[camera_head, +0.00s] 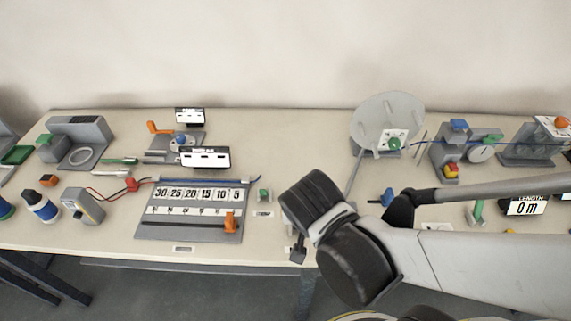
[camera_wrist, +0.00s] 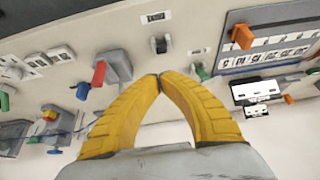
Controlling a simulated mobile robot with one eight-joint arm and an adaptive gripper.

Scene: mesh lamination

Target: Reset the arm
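My gripper (camera_wrist: 160,78) shows in the wrist view as two yellow fingers that meet at their tips. Nothing is seen between them. In the head view my arm reaches in from the right over the front of the bench (camera_head: 120,235). Its black wrist joints are near the middle of the picture, and the fingers cannot be made out there. In the wrist view the bench appears upside down, and the fingers are in front of its surface, apart from a small dark switch (camera_wrist: 158,45).
A number board (camera_head: 190,212) with an orange slider (camera_head: 230,222) lies left of my arm. A grey disc (camera_head: 386,118) stands behind it. A length display (camera_head: 527,206) is at the right. A blue-and-white bottle (camera_head: 42,206) stands at the left.

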